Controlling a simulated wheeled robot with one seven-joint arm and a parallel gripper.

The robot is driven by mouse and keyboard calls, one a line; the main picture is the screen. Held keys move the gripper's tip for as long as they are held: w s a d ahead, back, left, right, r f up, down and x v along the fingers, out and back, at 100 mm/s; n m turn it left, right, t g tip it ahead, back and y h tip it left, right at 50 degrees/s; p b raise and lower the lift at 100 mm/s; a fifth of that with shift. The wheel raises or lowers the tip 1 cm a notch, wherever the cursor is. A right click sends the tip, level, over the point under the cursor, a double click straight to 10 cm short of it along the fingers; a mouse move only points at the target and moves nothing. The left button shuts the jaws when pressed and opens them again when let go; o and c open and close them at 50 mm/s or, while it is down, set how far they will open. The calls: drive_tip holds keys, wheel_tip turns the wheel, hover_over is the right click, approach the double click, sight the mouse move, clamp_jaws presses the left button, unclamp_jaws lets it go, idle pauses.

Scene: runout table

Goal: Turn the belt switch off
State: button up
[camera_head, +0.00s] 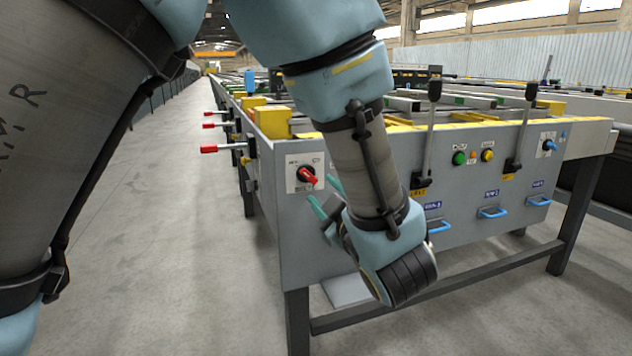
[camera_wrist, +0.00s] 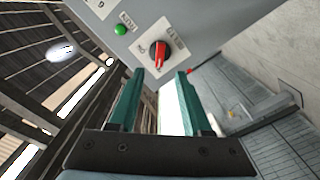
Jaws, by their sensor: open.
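A red rotary switch (camera_head: 308,176) on a white plate is set in the near left end of the grey table's front panel. Its handle is tilted, from upper left to lower right in the head view. In the wrist view my gripper (camera_wrist: 160,73) is empty and appears not to touch the handle.
A blue-handled switch (camera_head: 550,145) sits at the panel's far right. Red-tipped rods (camera_head: 210,149) stick out left. Floor at left is clear.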

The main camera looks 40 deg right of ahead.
drive_tip(key=shift+v, duration=1.65)
